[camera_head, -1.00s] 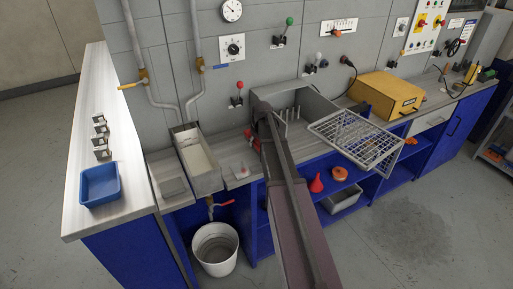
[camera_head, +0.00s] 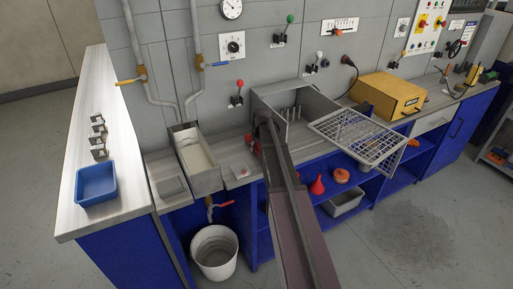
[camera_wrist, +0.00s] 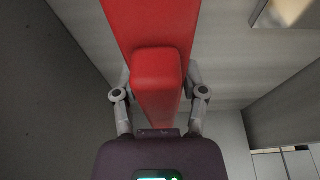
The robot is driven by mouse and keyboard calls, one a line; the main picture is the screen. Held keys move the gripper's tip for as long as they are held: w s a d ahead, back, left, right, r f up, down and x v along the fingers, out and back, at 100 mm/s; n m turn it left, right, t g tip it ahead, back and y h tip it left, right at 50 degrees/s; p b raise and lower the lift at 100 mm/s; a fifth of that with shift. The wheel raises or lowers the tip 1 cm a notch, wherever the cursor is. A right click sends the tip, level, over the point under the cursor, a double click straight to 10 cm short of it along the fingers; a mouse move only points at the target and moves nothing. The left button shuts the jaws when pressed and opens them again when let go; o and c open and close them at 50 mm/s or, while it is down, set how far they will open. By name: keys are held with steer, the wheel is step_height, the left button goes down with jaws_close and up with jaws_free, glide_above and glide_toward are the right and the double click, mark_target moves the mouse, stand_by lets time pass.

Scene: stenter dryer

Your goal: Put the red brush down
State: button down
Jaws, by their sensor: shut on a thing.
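The red brush (camera_wrist: 157,75) fills the upper middle of the wrist view, its broad red body running up out of the frame. My gripper (camera_wrist: 159,92) is shut on it, with one finger on each side. The brush's far end and bristles are not visible. In the head view my arm reaches over the worktop in front of the open grey box and hides most of the gripper. A small red patch beside the arm's end may be part of the brush. I cannot tell whether the brush touches any surface.
The open grey box (camera_head: 290,97) has a wire-mesh door (camera_head: 358,135) swung out to the right. A metal trough (camera_head: 197,160) stands left of my arm, above a white bucket (camera_head: 214,252). A yellow unit (camera_head: 388,95) sits right. The left counter holds a blue tray (camera_head: 96,184).

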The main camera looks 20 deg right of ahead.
steer(key=shift+f, duration=0.15)
steer(key=shift+c, duration=0.7)
jaws_free()
steer(key=shift+r, duration=0.25)
steer(key=p+v, duration=1.1)
steer(key=v, duration=0.1)
steer(key=shift+p, duration=0.35)
steer(key=shift+a, duration=0.1)
steer(key=s+a+g, duration=0.3)
steer(key=s+a, duration=1.9)
steer(key=a, duration=0.1)
steer(key=shift+s+f, duration=0.35)
steer(key=shift+f, duration=0.05)
